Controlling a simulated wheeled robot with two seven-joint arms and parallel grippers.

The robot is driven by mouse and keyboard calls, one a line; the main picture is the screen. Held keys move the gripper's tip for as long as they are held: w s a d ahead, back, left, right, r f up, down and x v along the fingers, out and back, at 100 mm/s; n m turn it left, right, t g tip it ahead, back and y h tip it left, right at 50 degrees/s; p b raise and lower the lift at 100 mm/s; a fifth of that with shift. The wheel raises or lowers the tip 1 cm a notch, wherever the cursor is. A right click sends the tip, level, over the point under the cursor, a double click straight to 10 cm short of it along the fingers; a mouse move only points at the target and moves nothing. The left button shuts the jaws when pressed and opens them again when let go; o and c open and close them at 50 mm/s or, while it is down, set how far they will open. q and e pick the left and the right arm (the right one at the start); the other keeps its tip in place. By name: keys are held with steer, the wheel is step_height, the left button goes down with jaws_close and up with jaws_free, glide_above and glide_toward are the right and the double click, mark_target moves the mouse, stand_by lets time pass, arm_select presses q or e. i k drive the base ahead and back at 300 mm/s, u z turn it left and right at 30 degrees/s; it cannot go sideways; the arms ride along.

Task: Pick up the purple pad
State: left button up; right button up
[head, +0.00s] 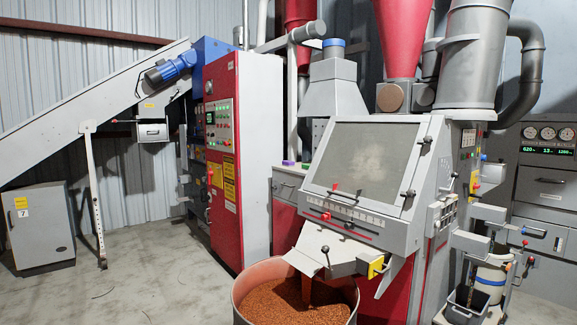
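A small purple thing (288,163), which looks like the purple pad, sits on top of the low grey and red cabinet (286,184) in the middle of the head view. It is far off and too small to make out its exact shape. A small green thing (306,165) is just to its right, close to the sloped machine housing. Neither of my grippers shows in the head view.
A round bin of copper-coloured granules (240,302) stands on the floor in front. The large separator machine (370,160) fills the right. A tall red control cabinet (224,170) stands left of centre. Concrete floor (150,285) is mostly clear at the left front.

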mark_target(287, 163)
steer(key=k, duration=0.1)
steer(key=u, duration=1.05)
steer(key=i, duration=2.65)
steer(key=z, duration=0.3)
steer(key=i, duration=2.15)
steer(key=z, duration=0.85)
